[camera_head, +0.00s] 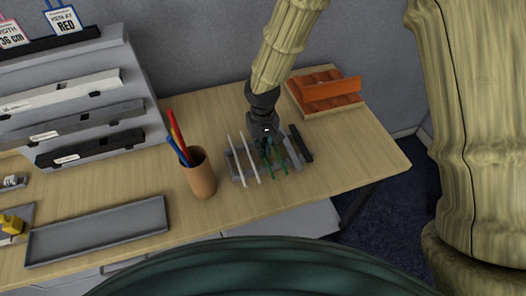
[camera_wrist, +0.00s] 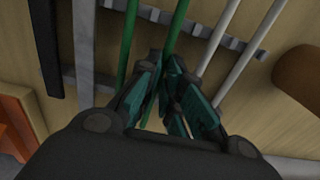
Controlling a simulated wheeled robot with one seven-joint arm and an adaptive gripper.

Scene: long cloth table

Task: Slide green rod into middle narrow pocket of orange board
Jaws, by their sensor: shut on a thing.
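My gripper (camera_head: 270,152) reaches down over a grey notched rack (camera_head: 237,175) on the table. In the wrist view my gripper (camera_wrist: 165,90) has its teal fingers closed around a green rod (camera_wrist: 179,22), which still lies across the notched bar. A second green rod (camera_wrist: 129,45) lies parallel beside it, outside the fingers. The orange board (camera_head: 332,90) stands behind and to the right of the rack, with raised orange parts. Its pockets are too small to tell apart. An orange corner shows at lower left in the wrist view (camera_wrist: 14,122).
Two white rods (camera_head: 235,160) (camera_head: 250,158) lie in the rack, left of the green ones. A black bar (camera_head: 301,143) lies at its right. A brown cup (camera_head: 201,175) with pens stands to the left. Bare table (camera_head: 355,140) lies in front of the board.

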